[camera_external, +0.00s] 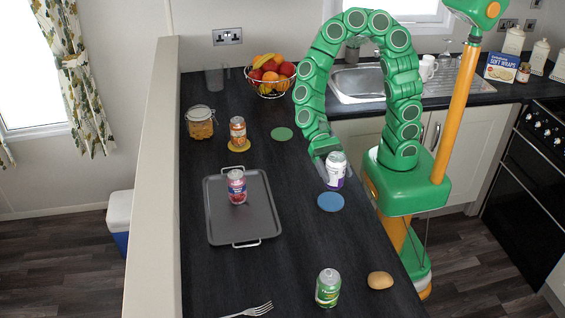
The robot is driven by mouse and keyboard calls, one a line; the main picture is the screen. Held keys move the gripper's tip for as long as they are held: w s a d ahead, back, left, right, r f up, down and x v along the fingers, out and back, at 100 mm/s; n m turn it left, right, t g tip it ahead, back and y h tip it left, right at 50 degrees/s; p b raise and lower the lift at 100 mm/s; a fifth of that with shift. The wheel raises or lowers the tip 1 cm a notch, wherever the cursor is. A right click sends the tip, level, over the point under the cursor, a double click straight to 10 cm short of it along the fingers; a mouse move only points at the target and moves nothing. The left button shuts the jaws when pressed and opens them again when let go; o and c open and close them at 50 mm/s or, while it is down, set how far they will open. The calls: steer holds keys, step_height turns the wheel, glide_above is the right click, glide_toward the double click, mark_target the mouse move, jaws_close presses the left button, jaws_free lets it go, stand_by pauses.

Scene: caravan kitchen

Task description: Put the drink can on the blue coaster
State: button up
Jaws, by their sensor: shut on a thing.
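A white and purple drink can (336,171) is held upright in my gripper (330,172), which is shut on it. The blue coaster (331,202) lies bare on the dark counter, just in front of and slightly left of the can. The can's base appears a little beyond the coaster's far edge; I cannot tell whether it touches the counter. Other cans are in view: a red and white one (237,187) on the grey tray, an orange one (238,131) on the yellow coaster (239,146), and a green one (328,288) at the counter's near end.
The grey tray (219,225) lies left of the blue coaster. A green coaster (282,134) is bare farther back. A potato-like item (380,280) and a fork (250,310) lie near the front. A jar (200,122) and fruit basket (270,76) stand behind. The counter around the blue coaster is clear.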

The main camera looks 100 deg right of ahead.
steer(key=shift+w+d+f+m+t, duration=0.2)
steer(key=shift+w+d+m+t, duration=0.1)
steer(key=shift+w+d, duration=0.3)
steer(key=shift+w+d+f+m+t, duration=0.2)
steer(key=shift+w+d+t, duration=0.1)
steer(key=shift+w+d, duration=0.25)
glide_above(322, 202)
steer(key=shift+f, duration=4.05)
steer(key=o, duration=1.3)
steer(key=shift+f, duration=0.15)
steer(key=shift+r, duration=0.2)
steer(key=v, duration=1.2)
steer(key=shift+s, duration=0.15)
